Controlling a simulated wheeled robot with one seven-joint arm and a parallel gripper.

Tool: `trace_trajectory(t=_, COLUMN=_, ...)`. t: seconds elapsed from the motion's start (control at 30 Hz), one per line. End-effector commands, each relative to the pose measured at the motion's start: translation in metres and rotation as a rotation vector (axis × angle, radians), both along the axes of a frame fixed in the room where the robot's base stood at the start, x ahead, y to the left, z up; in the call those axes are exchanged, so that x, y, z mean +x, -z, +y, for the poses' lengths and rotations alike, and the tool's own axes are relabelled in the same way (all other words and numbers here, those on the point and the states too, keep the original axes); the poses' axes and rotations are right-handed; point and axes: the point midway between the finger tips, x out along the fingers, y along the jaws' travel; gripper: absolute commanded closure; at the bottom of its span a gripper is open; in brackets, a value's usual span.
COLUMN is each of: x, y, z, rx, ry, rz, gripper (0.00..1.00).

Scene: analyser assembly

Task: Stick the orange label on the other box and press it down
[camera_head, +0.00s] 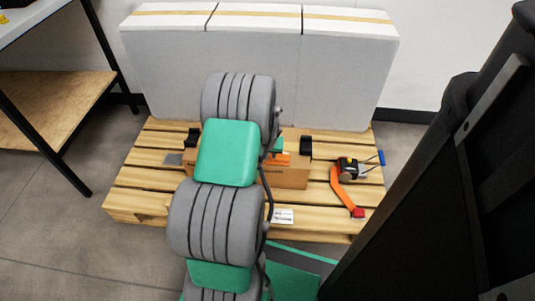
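A brown cardboard box (287,178) sits on the wooden pallet, its left part hidden behind my grey and green arm. An orange patch (281,158), which may be the orange label, shows at the box's top beside my arm. I cannot tell whether it is stuck down, lying loose or held. A small white label with dark print (283,215) is at the pallet's front. I cannot make out my gripper; my arm links cover the area where it would be.
Three pale boxes with tan tape (345,75) stand in a row at the pallet's (140,180) back. An orange strap (341,190) with a black tool (347,168) lies right. Black pieces (306,146) flank the cardboard box. A table (50,90) stands left.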

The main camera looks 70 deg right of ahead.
Motion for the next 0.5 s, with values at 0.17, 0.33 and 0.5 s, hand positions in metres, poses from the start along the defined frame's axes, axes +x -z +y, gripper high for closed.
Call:
trace_trajectory(t=0.17, x=0.000, y=-0.019, z=0.000, rx=0.000, ry=0.000, rz=0.000, gripper=0.69)
trace_trajectory(t=0.33, x=0.000, y=-0.032, z=0.000, rx=0.001, ry=0.000, rz=0.000, gripper=0.69)
trace_trajectory(t=0.5, x=0.000, y=-0.046, z=0.000, rx=0.000, ry=0.000, rz=0.000, gripper=0.69)
